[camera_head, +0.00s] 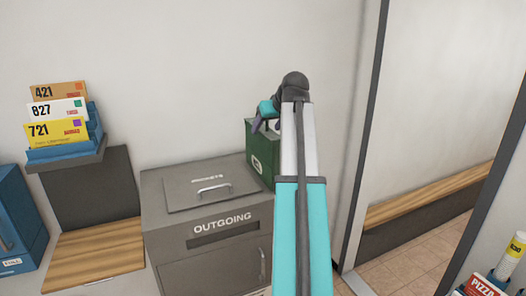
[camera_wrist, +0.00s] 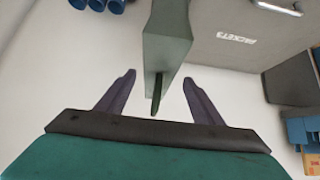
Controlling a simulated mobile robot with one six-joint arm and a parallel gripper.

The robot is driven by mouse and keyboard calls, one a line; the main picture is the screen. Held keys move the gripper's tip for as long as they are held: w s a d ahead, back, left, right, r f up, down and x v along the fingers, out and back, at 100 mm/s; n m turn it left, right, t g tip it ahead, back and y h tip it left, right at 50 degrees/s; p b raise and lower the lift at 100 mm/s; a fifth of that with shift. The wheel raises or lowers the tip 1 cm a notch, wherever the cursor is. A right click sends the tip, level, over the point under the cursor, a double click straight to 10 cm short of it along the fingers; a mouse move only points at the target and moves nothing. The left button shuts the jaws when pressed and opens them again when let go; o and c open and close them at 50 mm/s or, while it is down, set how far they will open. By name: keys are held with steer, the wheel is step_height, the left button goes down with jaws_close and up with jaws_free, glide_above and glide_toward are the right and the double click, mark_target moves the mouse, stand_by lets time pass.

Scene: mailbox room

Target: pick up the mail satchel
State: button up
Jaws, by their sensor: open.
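A green satchel (camera_head: 258,155) with a pale emblem stands upright behind the grey outgoing box, against the wall. My arm hides its right part in the head view. My gripper (camera_head: 267,125) is just above the satchel's top, with its fingers open. In the wrist view, which is turned upside down, the satchel (camera_wrist: 165,35) reaches in from the top edge. Its thin upright handle lies between the two spread fingers of my gripper (camera_wrist: 158,77), with visible gaps on both sides.
The grey outgoing box (camera_head: 208,215) has a handled lid. Left of it are a wooden ledge (camera_head: 95,253), a rack of envelopes (camera_head: 65,152) and a blue cabinet (camera_head: 15,220). A dark-framed opening (camera_head: 368,130) is to the right.

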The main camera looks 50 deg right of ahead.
mark_target(264, 129)
steer(key=shift+x, duration=1.3)
steer(key=shift+r+p+x, duration=0.2)
steer(key=shift+p+x, duration=0.8)
steer(key=shift+x, duration=0.25)
steer(key=x, duration=0.2)
steer(key=shift+w+d+f, duration=0.2)
steer(key=shift+w+f, duration=0.05)
jaws_close()
